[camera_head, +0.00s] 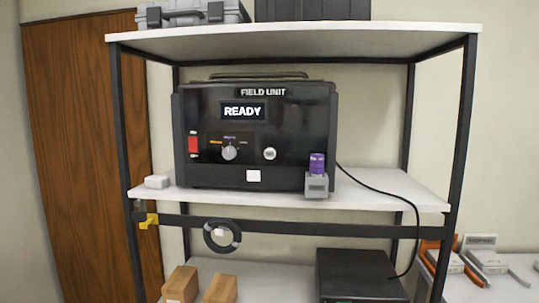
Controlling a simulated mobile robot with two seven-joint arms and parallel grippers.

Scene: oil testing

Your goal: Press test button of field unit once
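The field unit (300,120), a black box with a top handle, stands on the middle shelf of a rack. Its display (243,111) reads READY. On its front are a red switch (193,145) at the left, a silver knob (229,152) with small coloured labels above it, and a small round silver button or port (270,154) to the knob's right. No readable label marks any of them as the test button. A purple vial or cap (317,164) sits in a grey holder (316,185) at the front right corner. Neither gripper is in view.
The middle shelf (400,190) has free room right of the unit, where a black cable (385,194) runs down. A small white block (157,181) lies at its left. The lower shelf holds cartons (181,284) and a black box (355,272).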

